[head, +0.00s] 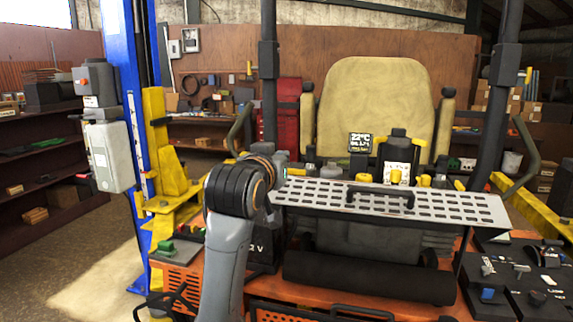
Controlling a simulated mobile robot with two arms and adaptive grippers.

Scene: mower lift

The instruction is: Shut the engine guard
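The engine guard appears to be the perforated silver plate (450,204) with a black handle (381,194) on its near side. It stands out over the orange mower body, in front of the seat, and looks raised above the dark roller-like part below it. My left arm rises from the bottom of the picture, and its wrist end (280,166) is by the guard's left end. I cannot tell whether it touches the guard. The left gripper's fingers are hidden or too small to make out. My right gripper is not in view.
The mower's beige seat (375,105) is behind the guard, between two dark upright posts. A blue lift column (122,100) with yellow brackets stands at the left. A black control panel (520,272) is at the right. Open floor (95,285) lies at the lower left.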

